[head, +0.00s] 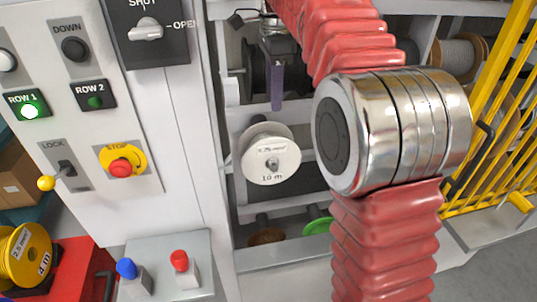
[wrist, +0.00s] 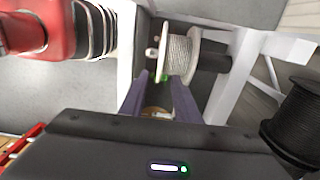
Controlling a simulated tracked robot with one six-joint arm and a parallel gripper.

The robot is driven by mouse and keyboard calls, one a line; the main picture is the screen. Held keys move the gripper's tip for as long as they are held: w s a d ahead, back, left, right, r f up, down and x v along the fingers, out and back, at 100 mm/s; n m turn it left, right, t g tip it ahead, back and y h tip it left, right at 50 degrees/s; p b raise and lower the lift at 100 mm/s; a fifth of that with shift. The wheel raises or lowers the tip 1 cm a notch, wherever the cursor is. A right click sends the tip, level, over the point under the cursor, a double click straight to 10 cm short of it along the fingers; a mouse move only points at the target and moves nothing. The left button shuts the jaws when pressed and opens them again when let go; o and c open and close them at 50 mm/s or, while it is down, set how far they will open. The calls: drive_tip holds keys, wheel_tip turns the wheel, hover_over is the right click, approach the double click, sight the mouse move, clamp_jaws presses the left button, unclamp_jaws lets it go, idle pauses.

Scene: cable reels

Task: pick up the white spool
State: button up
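The white spool (head: 272,160) hangs on a peg in the rack, its labelled face reading "10 m" turned to the head camera. My gripper (head: 277,106) is above it, with its purple fingers pointing down and apart from it. In the wrist view the white spool (wrist: 179,56) shows side-on, wound with pale cable, just beyond the fingertips. My gripper (wrist: 157,80) is open there, with its two purple fingers spread and nothing between them that I can see held.
The white rack (head: 225,150) frames the spool. A black reel (head: 258,72) sits behind my gripper. A brown reel (head: 267,237) and green reel (head: 318,226) are below. A yellow gate (head: 500,120) stands at right, a control panel (head: 75,110) at left. A black reel (wrist: 298,122) also shows in the wrist view.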

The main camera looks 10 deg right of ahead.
hover_over(273, 139)
wheel_tip(273, 139, down, 7)
idle(0.4)
drive_tip(key=shift+w+a+f, duration=0.1)
drive_tip(key=shift+w+f, duration=0.05)
drive_tip(key=shift+f, duration=1.15)
drive_tip(key=shift+w+f, duration=0.1)
drive_tip(key=shift+f, duration=1.2)
drive_tip(key=shift+c, duration=0.4)
clamp_jaws()
drive_tip(key=shift+r, duration=0.1)
